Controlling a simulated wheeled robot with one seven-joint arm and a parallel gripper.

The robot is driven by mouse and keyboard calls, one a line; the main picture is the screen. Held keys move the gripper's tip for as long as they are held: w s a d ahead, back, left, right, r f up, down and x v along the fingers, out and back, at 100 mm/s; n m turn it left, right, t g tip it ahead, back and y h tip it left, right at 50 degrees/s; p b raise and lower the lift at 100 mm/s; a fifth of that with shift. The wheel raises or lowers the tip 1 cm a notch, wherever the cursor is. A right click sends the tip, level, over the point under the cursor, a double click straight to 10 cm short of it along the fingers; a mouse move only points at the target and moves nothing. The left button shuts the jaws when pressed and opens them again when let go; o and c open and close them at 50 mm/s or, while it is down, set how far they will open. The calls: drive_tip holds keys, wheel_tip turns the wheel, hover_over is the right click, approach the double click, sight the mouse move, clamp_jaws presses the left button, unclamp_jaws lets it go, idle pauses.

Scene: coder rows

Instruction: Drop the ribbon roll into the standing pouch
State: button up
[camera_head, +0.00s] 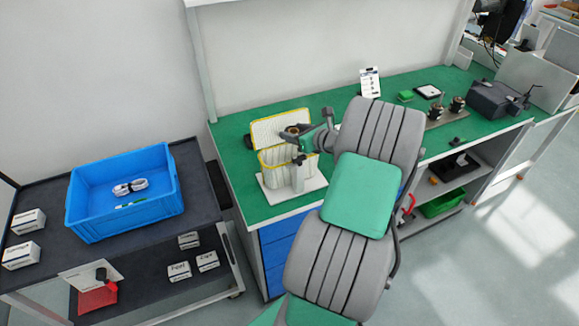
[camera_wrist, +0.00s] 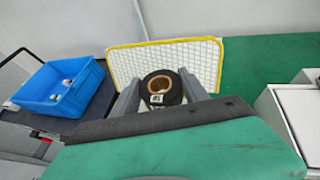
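The standing pouch (camera_head: 274,168) is pale mesh with a yellow rim and stands on a white base on the green bench. Its raised back panel also shows in the wrist view (camera_wrist: 205,62). My gripper (camera_wrist: 160,80) has its two fingers on either side of the ribbon roll (camera_wrist: 171,97), a dark ring with a brown core and a small white label. The fingers appear to press on its sides. In the head view the roll (camera_head: 292,130) is above the pouch's mouth, in front of the back panel.
A blue crate (camera_head: 84,217) with a cable bundle and a green pen stands on the dark cart (camera_head: 195,185) at left. White boxes (camera_head: 20,254) lie nearby. The bench's right part holds a tablet (camera_head: 428,91) and dark devices (camera_head: 492,98).

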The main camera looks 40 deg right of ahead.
drive_tip(key=o, duration=0.6)
drive_tip(key=shift+c, duration=0.2)
drive_tip(key=shift+s, duration=0.1)
drive_tip(key=b+v, duration=0.1)
drive_tip(key=v, duration=0.6)
drive_tip(key=shift+s+r, duration=0.2)
drive_tip(key=shift+s, duration=0.05)
drive_tip(key=shift+a, duration=0.1)
